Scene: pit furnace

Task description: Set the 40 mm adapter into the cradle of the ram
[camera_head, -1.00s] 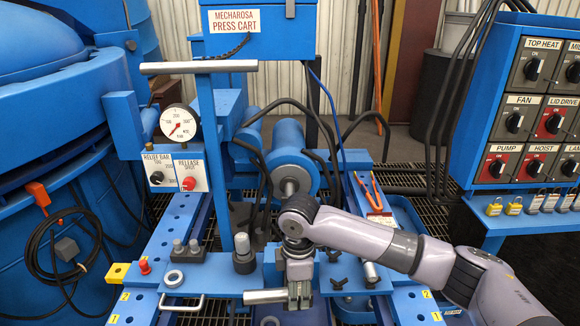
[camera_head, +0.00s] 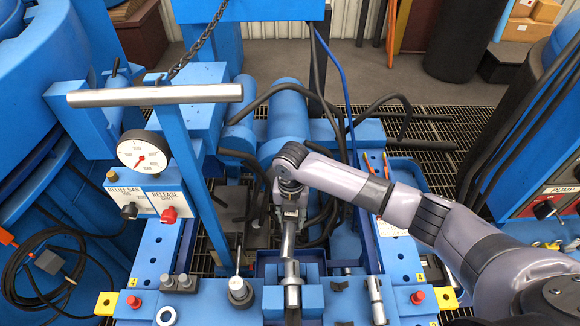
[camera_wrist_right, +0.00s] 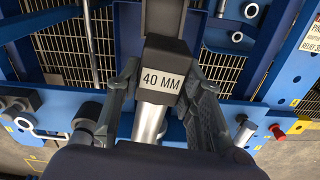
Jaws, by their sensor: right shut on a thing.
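My right gripper (camera_head: 289,212) is over the middle of the press cart, in front of the blue ram cylinder (camera_head: 287,125). In the right wrist view it (camera_wrist_right: 160,92) is shut on the 40 mm adapter (camera_wrist_right: 165,62), which has a dark block with a "40 MM" label and a silver shaft. In the head view the silver shaft (camera_head: 288,241) shows below the fingers, pointing toward the front of the cart. The ram's end and cradle are largely hidden behind my gripper and wrist, so I cannot tell whether the adapter touches the cradle. My left gripper is not in view.
A pressure gauge (camera_head: 145,151) and red release knob (camera_head: 170,214) stand at left. A silver crossbar (camera_head: 155,95) sits above them. Black hoses (camera_head: 320,85) loop around the ram. A blue front beam (camera_head: 210,303) carries several posts and a silver piece (camera_head: 292,287).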

